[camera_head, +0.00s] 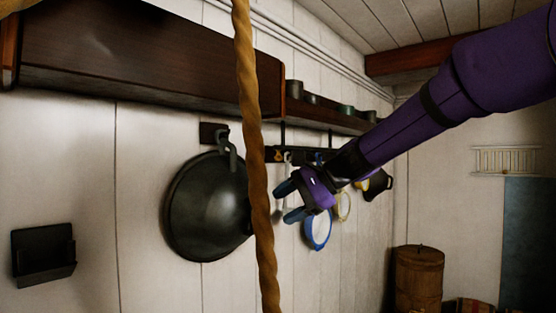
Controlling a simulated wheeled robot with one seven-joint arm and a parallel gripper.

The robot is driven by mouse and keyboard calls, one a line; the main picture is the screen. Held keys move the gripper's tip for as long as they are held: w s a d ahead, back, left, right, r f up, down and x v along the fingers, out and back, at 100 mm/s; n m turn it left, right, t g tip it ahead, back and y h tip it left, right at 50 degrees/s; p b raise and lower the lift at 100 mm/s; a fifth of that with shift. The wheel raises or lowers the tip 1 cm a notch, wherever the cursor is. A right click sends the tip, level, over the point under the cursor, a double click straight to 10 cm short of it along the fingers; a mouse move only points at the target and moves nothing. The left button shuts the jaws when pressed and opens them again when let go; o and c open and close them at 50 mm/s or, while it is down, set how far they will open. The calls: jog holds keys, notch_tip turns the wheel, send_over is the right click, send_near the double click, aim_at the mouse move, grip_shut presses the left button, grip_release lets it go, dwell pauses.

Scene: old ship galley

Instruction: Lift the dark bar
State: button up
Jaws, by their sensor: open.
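A dark bar (305,154) runs along the white plank wall below the shelf, with utensils hanging from it. My purple arm and the rope hide parts of it. I cannot tell for certain that this is the task's bar. My gripper (287,201) is at the end of the purple arm, which reaches in from the upper right. Its two dark fingers are apart, pointing left, with nothing seen between them. In the picture it is just below the bar and right of the rope; its distance from the wall is unclear.
A thick rope (250,120) hangs vertically in front of the wall. A large dark pan (200,210) hangs left of it. A blue-rimmed pan (318,230) hangs by the gripper. A shelf (150,60) overhangs above. A barrel (418,280) stands lower right.

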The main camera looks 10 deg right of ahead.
jog(key=w+r+m+t+y, duration=0.1)
jog(key=w+r+m+y, duration=0.15)
jog(key=w, duration=0.65)
jog(key=m+t+y, duration=0.4)
jog(key=m+t, duration=0.5)
jog(key=m, duration=0.4)
send_near(278, 158)
jog(key=w, duration=0.1)
jog(key=x, duration=1)
jog(key=shift+w+d, duration=0.25)
jog(key=shift+w, duration=0.05)
jog(key=shift+c, duration=0.4)
grip_shut()
